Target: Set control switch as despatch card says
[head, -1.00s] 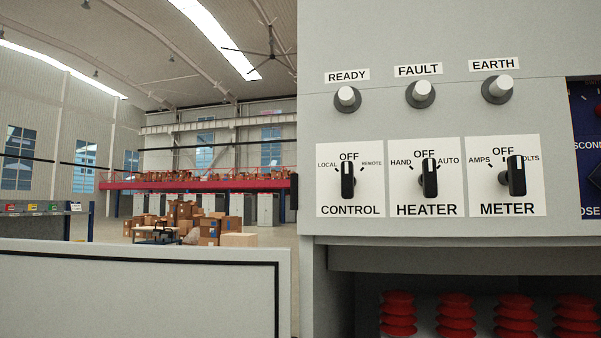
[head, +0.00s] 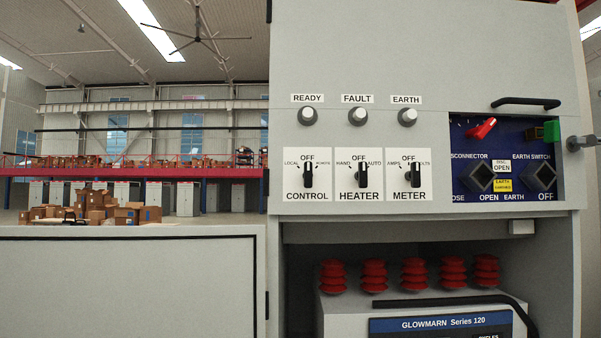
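The control switch (head: 308,176) is a black knob on a white plate marked LOCAL, OFF and REMOTE, at the left of the row in the head view. Its handle stands upright, with its white mark up at OFF. The heater switch (head: 362,176) and the meter switch (head: 414,176) beside it look upright too, near OFF. I see no despatch card in this view. My gripper is not in view.
Unlit white lamps (head: 307,116) sit above the switches. A blue panel (head: 519,131) with a red handle (head: 481,128) and two square sockets is to the right. A black bar handle (head: 525,103) sticks out above it. Red insulators (head: 414,274) stand below.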

